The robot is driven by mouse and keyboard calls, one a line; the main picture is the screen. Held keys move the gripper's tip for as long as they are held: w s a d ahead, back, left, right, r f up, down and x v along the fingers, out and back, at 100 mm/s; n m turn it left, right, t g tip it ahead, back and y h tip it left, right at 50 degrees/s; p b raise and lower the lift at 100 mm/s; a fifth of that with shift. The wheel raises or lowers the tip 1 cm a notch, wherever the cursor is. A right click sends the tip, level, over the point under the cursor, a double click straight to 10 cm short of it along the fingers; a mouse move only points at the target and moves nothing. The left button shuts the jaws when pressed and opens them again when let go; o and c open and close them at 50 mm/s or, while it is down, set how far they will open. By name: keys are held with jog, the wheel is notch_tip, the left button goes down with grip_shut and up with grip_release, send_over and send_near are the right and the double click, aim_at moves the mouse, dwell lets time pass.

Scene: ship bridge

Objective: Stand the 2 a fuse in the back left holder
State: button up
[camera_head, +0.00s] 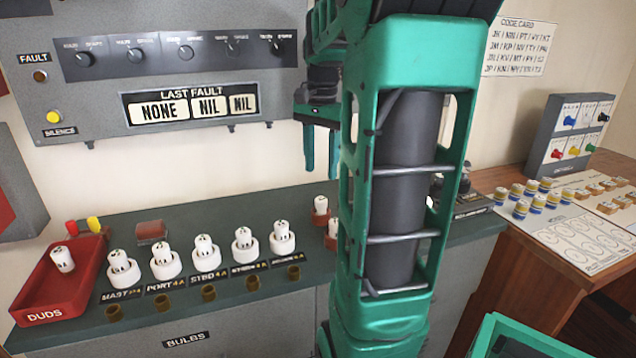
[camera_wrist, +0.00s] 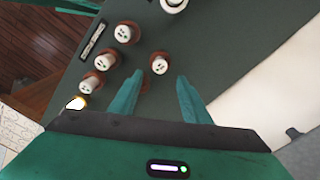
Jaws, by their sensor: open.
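My gripper (camera_head: 320,172) is open and empty, pointing down above the back of the green counter. In the wrist view its two fingers (camera_wrist: 157,100) are spread. A white fuse (camera_wrist: 159,64) in a brown holder shows just beyond the fingertips, untouched. Three more white fuses (camera_wrist: 107,61) stand in brown holders to its left. A brown patch (camera_wrist: 144,86), perhaps another holder, is partly behind the left finger. In the head view a white fuse (camera_head: 321,205) stands below the gripper, with another (camera_head: 333,229) partly behind my arm. I cannot read which is 2 A.
A row of white sockets (camera_head: 206,258) with upright fuses, with labels in front, runs along the counter. A red DUDS tray (camera_head: 54,290) holds a tilted white fuse (camera_head: 62,259). The fault panel (camera_head: 190,105) stands behind. My arm hides part of the counter.

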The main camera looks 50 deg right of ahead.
jog(key=shift+r, duration=1.85)
